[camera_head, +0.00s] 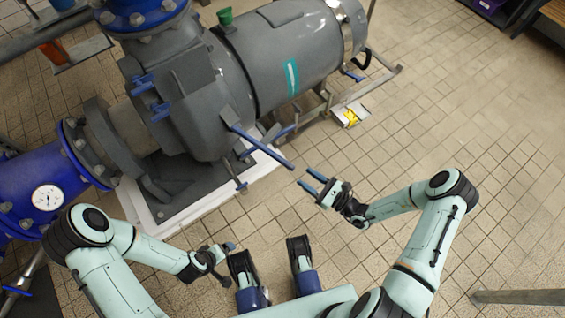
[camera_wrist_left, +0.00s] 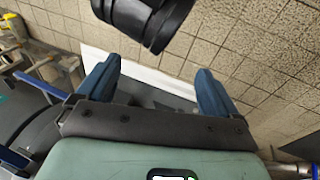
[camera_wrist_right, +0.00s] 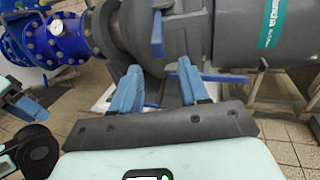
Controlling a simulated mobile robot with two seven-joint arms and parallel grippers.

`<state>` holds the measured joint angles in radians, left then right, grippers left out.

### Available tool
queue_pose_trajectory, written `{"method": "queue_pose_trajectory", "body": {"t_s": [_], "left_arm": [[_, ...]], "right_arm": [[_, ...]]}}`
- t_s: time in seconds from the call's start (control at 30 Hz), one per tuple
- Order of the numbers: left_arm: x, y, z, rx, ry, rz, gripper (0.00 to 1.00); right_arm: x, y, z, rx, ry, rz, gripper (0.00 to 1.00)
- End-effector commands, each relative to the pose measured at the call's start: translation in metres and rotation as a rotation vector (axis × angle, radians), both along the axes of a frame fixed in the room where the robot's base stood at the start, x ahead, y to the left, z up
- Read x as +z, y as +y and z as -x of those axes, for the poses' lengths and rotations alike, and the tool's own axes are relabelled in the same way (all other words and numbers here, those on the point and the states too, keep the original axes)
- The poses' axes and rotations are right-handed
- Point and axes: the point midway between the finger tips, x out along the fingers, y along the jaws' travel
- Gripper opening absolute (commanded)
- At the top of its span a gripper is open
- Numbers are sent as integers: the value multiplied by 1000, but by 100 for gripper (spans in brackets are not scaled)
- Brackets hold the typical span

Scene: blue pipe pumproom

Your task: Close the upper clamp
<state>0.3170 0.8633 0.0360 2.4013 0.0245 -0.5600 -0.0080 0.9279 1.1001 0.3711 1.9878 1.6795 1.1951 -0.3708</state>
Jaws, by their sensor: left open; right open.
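A grey pump casing (camera_head: 190,115) carries several blue-handled clamp levers. A long blue lever (camera_head: 262,147) sticks out from its lower right side toward my right gripper. Two short blue handles (camera_head: 142,84) sit on its upper left face. I cannot tell which one is the upper clamp. My right gripper (camera_head: 306,179) is open and empty, just beyond the long lever's tip and apart from it. In the right wrist view, an upright blue handle (camera_wrist_right: 157,34) and a sideways blue lever (camera_wrist_right: 222,77) show beyond its fingers. My left gripper (camera_wrist_left: 158,68) is open and empty, low in front of the pump.
The pump stands on a white-edged base (camera_head: 200,208). A blue pipe (camera_head: 40,185) with a round gauge (camera_head: 47,198) is on the left. A yellow-and-white item (camera_head: 350,116) lies beside the motor's metal frame. Tiled floor on the right is mostly clear.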

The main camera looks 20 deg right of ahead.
Motion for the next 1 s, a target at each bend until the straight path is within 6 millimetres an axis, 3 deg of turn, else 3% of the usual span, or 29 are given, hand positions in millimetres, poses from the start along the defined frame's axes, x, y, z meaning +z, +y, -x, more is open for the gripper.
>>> {"method": "queue_pose_trajectory", "body": {"t_s": [0.2,0.43,0.63,0.93,1.0], "left_arm": [[-12,7,-13,15,-34,-18,94],[-21,15,-25,29,-64,-35,94],[-25,17,-26,33,-63,-40,94],[-25,17,-26,33,-63,-40,94],[-25,17,-26,33,-63,-40,94]], "right_arm": [[-2,31,-38,6,-2,0,45],[-2,55,-69,6,-1,1,45],[-1,64,-81,5,1,1,45],[0,65,-82,5,2,1,45],[0,65,-82,5,2,1,22]]}}
